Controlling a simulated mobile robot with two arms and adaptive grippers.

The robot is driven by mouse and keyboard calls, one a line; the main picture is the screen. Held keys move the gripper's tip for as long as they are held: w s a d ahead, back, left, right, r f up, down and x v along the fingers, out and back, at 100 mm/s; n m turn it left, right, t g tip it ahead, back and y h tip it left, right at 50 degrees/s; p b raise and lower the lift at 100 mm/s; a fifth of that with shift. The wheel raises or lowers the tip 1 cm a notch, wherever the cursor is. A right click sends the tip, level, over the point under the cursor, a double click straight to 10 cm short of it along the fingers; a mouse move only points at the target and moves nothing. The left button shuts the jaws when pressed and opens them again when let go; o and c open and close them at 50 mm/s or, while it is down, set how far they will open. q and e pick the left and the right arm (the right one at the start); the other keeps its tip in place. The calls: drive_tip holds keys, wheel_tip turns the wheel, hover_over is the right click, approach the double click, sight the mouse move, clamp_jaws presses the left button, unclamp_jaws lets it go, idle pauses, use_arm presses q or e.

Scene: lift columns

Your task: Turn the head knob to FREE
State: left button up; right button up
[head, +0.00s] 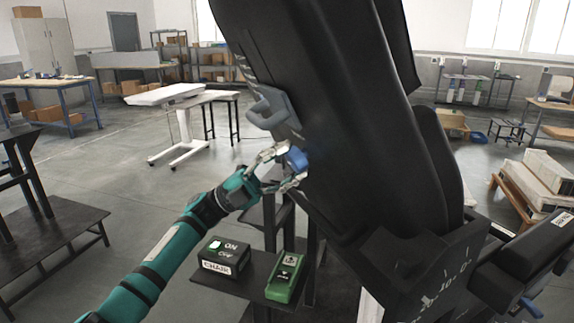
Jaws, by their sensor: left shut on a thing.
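A blue knob (297,158) sits on the left side of the tilted black chair back (335,110). My left gripper (292,165) reaches it from the lower left, with one finger above and one below, and is shut on it. The fingers cover part of the knob, so its exact setting cannot be read. No FREE marking can be made out. My right gripper is not in view.
A grey handle (267,108) juts from the chair just above the knob. A blue lever (531,308) is at lower right.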

use_arm(q)
drive_tip(key=o, duration=1.1)
drive_tip(key=shift+o, duration=0.2)
drive_tip(key=v, duration=1.2)
drive_tip(key=shift+w+a, duration=0.1)
